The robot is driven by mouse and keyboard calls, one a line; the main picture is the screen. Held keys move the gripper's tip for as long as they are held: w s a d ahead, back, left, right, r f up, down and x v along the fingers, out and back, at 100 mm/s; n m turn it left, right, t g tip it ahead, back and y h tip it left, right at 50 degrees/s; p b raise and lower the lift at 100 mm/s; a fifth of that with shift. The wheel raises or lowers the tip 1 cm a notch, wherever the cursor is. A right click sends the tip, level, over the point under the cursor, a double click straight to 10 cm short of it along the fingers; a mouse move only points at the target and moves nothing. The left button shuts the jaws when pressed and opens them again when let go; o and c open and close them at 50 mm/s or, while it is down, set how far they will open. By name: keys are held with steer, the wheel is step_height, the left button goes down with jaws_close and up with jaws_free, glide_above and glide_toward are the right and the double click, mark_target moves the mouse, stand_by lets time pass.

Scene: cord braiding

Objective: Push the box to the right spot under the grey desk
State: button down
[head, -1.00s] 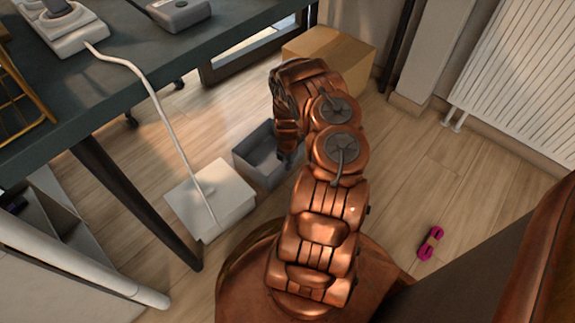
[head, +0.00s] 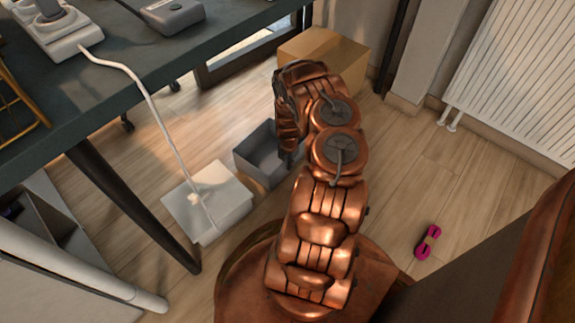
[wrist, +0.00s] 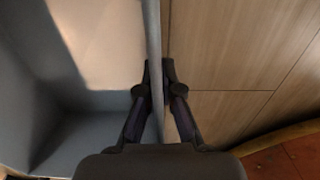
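The grey open-topped box (head: 243,164) stands on the wooden floor in the head view, right of the grey desk (head: 100,75). My gripper (head: 288,157) reaches down at its right wall, partly hidden by my arm. In the wrist view, the box wall (wrist: 153,30) runs between the two fingers of my gripper (wrist: 157,78). The fingers are closed in on both sides of the wall. The box interior is on the left and looks empty where visible. The right part of the box is hidden in the head view.
A white box (head: 225,210) with a cable over it sits just left of the grey box. A cardboard box (head: 340,62) stands behind. A dark desk leg (head: 135,210) is at left. A pink object (head: 428,242) lies on open floor at right, near the radiator (head: 520,75).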

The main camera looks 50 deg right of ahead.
steer(key=c, duration=1.2)
jaws_free()
steer(key=shift+c, duration=0.2)
steer(key=shift+r, duration=6)
